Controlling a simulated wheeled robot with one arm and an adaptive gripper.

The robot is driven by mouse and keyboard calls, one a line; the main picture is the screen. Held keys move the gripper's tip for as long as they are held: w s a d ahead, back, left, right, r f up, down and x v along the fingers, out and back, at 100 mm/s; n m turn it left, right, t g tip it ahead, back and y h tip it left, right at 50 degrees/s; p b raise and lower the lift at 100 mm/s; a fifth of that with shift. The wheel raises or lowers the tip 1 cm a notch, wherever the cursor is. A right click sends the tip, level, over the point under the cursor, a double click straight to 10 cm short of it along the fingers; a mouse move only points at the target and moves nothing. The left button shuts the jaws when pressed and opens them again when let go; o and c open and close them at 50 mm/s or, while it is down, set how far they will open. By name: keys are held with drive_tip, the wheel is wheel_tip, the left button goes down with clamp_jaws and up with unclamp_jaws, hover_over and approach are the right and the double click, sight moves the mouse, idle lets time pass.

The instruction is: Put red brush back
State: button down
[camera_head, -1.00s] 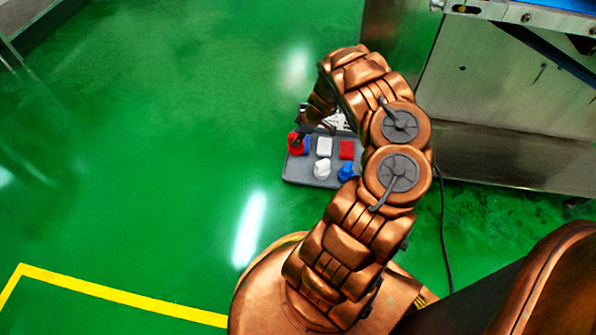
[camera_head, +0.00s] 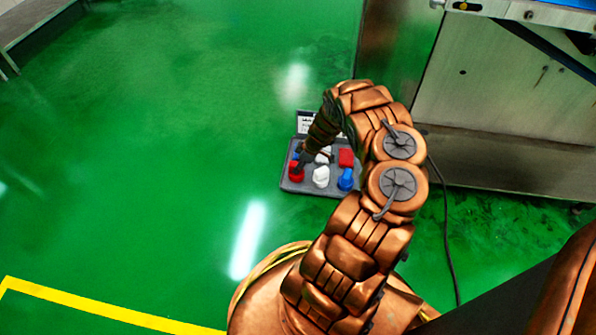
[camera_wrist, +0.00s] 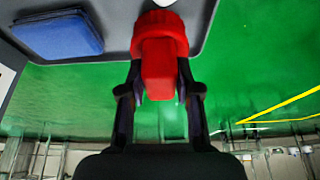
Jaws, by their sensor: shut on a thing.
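The red brush (camera_head: 296,171) is at the near left corner of the grey tray (camera_head: 316,193) in the head view. My gripper (camera_head: 301,158) is shut on it from above. The wrist view shows the red brush (camera_wrist: 159,60) between both fingers (camera_wrist: 159,88), its round part over the tray's edge area (camera_wrist: 112,22). I cannot tell whether the brush touches the tray. A white brush (camera_head: 321,177) and a blue brush (camera_head: 346,179) stand to its right in the near row.
A red block (camera_head: 346,157) and a white block (camera_head: 324,154) lie in the tray's far row. A blue block (camera_wrist: 57,36) shows in the wrist view. A steel machine (camera_head: 500,135) stands to the right. Green floor (camera_head: 180,150) left of the tray is clear.

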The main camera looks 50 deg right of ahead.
wheel_tip(320, 180, down, 2)
drive_tip(key=shift+b, duration=0.3)
drive_tip(key=shift+r, duration=0.1)
drive_tip(key=c, duration=0.8)
unclamp_jaws()
